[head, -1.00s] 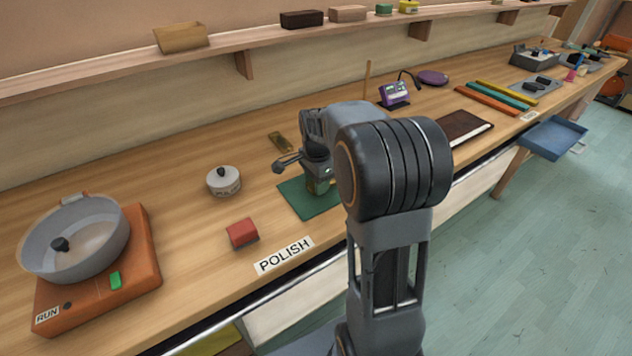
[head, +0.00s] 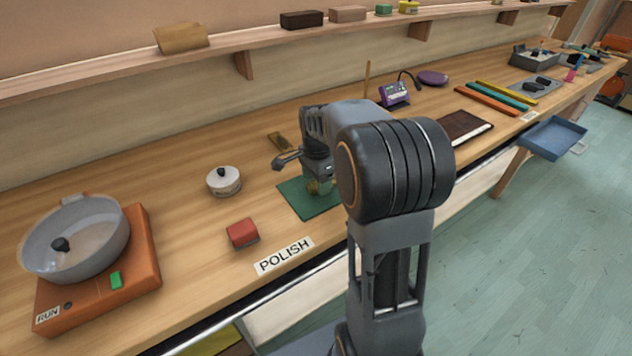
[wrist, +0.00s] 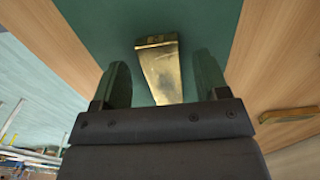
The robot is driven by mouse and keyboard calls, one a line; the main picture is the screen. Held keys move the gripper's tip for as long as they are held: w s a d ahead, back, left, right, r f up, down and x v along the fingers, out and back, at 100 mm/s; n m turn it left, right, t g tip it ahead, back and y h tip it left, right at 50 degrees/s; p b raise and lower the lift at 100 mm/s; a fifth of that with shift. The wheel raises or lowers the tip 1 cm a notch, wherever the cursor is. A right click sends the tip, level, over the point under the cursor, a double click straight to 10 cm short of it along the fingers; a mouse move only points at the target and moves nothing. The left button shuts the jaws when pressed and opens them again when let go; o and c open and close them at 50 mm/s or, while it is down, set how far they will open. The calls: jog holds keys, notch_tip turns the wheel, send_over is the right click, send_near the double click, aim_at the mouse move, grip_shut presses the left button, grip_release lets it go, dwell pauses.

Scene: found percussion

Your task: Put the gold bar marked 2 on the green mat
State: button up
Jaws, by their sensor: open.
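In the wrist view a gold bar (wrist: 160,68) lies on the green mat (wrist: 110,25), between my gripper's two fingertips. My gripper (wrist: 157,80) is open, with a finger on each side of the bar and visible gaps. In the head view my gripper (head: 320,180) is over the green mat (head: 298,198), and a bit of this bar (head: 314,187) shows below it. A second gold bar (head: 279,142) lies on the wooden bench behind the mat; it also shows in the wrist view (wrist: 288,114). I cannot read a number on either bar.
A red block (head: 242,233) and a white lidded pot (head: 223,181) stand left of the mat. A POLISH label (head: 284,256) is at the bench's front edge.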

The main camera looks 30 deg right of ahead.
notch_tip(320, 180, up, 10)
jog(key=p, duration=0.1)
jog(key=s+a+f+n+t, duration=0.1)
jog(key=s+a+n, duration=0.2)
jog(key=s+n, duration=0.2)
jog(key=s+a+f+n+t, duration=0.1)
jog(key=s+a+f+n, duration=0.1)
jog(key=s+n, duration=0.3)
jog(key=s+a+f+n+t, duration=0.1)
jog(key=s+a+f+n, duration=0.1)
jog(key=s+a+n, duration=0.2)
jog(key=shift+s+a+f+n, duration=0.1)
jog(key=shift+s+f+n, duration=0.05)
jog(key=shift+s+n, duration=0.25)
jog(key=shift+s+a+f+n, duration=0.1)
jog(key=shift+s+n, duration=0.2)
jog(key=shift+n, duration=0.2)
jog(key=shift+s+a+f+n, duration=0.2)
jog(key=shift+s+f+n, duration=0.1)
jog(key=shift+f+n, duration=0.1)
jog(key=shift+r, duration=0.1)
notch_tip(320, 180, up, 6)
jog(key=p, duration=0.5)
jog(key=shift+r+t, duration=0.15)
jog(key=shift+t, duration=0.15)
jog(key=shift+s, duration=0.1)
